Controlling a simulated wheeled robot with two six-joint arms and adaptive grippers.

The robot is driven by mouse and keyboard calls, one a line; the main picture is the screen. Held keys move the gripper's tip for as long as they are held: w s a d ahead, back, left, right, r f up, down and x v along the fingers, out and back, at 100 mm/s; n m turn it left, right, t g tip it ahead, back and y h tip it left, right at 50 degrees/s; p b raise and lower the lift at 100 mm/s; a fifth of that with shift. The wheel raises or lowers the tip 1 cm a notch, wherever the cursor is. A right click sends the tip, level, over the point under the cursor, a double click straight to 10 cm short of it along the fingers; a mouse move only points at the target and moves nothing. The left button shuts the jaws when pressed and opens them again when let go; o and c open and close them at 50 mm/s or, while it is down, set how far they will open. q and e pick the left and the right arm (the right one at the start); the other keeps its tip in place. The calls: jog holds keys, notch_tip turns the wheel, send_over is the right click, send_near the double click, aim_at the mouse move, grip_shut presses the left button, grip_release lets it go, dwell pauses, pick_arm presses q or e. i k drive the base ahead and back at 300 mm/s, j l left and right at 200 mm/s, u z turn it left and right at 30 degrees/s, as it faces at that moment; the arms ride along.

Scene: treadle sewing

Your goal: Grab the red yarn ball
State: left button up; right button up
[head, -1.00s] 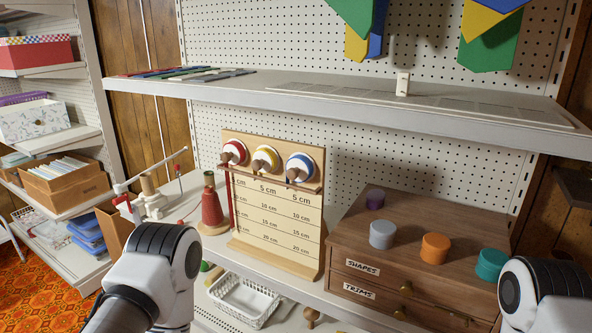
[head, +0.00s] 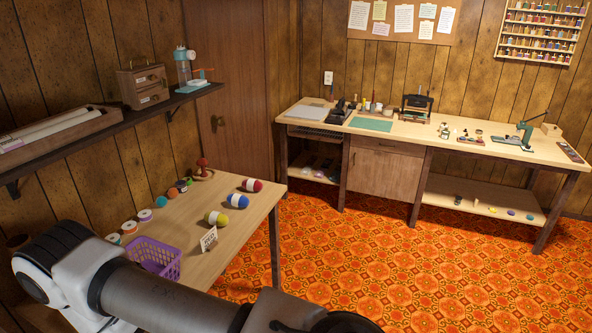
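A red yarn ball (head: 252,185) with a white band lies near the far right edge of a wooden table (head: 250,212) in the head view. A blue yarn ball (head: 238,200) and a yellow-green one (head: 215,218), both with white bands, lie in front of it. My arm crosses the lower left of the view, over the near part of the table and apart from the red ball. Neither of my grippers shows.
A purple basket (head: 154,262) and a small card (head: 209,238) stand nearer on the table. Spools and small balls line its left side. A shelf (head: 100,125) hangs above. Open patterned floor separates it from a long workbench (head: 440,135).

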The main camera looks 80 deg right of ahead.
aim_at(250, 184)
jog(key=z, duration=2.15)
